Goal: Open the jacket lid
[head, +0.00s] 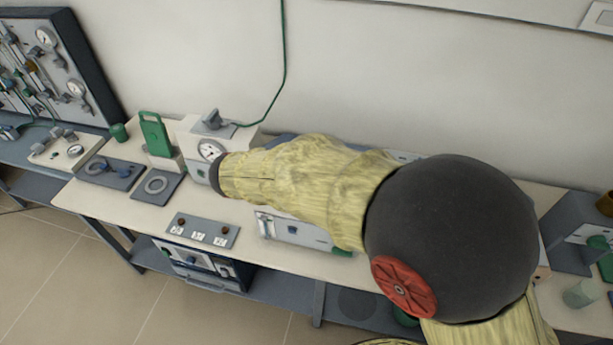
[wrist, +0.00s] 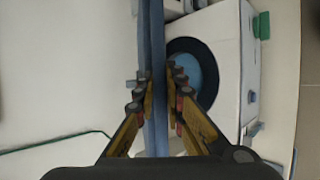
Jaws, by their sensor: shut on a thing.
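In the wrist view, my gripper (wrist: 156,88) is shut on a long blue-grey strip, which looks like the jacket lid (wrist: 158,40) seen edge-on. The strip runs from the top of the view down between the fingers. Just right of it is the white jacket body (wrist: 232,70) with a round, dark-rimmed opening (wrist: 206,78), blue inside and partly hidden by a finger. In the head view, my arm covers most of the white unit (head: 318,239) on the bench and hides my gripper. A blue-grey edge (head: 281,138) shows behind the arm; I cannot tell if it is the lid.
Left on the bench (head: 118,208) stand a white gauge unit (head: 192,140), a green bracket (head: 155,132) and a grey switch panel (head: 204,230). A green cable (head: 284,60) hangs along the wall. A glass beaker (head: 580,293) stands at right.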

